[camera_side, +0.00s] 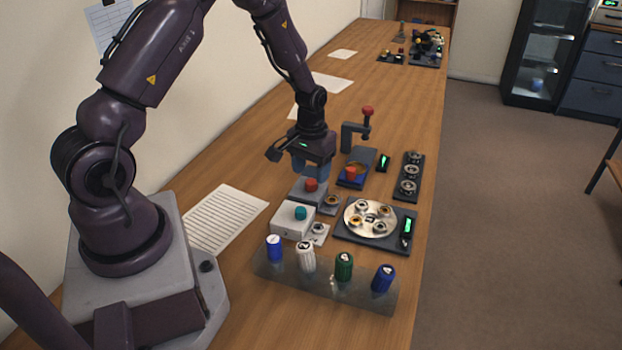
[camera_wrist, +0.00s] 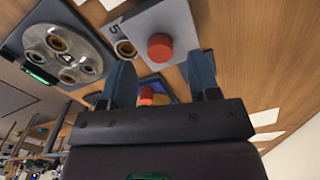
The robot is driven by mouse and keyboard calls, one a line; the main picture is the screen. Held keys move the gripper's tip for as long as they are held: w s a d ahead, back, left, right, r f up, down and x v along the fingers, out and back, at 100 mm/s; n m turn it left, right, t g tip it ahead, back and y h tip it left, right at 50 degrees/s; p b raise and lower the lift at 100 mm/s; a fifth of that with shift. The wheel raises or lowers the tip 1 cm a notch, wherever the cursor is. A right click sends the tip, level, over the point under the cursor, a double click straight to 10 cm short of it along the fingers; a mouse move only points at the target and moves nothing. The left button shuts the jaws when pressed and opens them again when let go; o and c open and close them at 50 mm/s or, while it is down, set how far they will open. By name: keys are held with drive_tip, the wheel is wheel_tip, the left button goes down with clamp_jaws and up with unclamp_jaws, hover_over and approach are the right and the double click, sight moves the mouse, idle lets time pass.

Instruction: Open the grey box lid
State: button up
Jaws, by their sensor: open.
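The grey box (camera_side: 300,194) stands on the table with its lid on and a red knob (camera_side: 311,185) on top. The lid (camera_wrist: 178,22) and knob (camera_wrist: 160,47) also show in the wrist view. My gripper (camera_side: 311,172) is open and points down just above the knob. In the wrist view the knob appears between the two blue-grey fingers of my gripper (camera_wrist: 162,62), with space on both sides. I see no contact between the fingers and the knob.
A white box (camera_side: 291,222) with a teal knob stands close in front. A round tray (camera_side: 352,229) of rings lies to the right. A blue-based stand (camera_side: 352,180) with a red-topped post is behind. Several capped bottles stand in a rack (camera_side: 325,287) nearer the camera.

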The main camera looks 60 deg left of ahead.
sight(311, 181)
drive_tip(key=shift+f, duration=1.55)
drive_tip(key=shift+c, duration=0.2)
clamp_jaws()
drive_tip(key=s+a, duration=0.4)
drive_tip(key=shift+s+a, duration=0.15)
drive_tip(key=shift+o, duration=0.2)
unclamp_jaws()
wheel_tip(311, 181, up, 13)
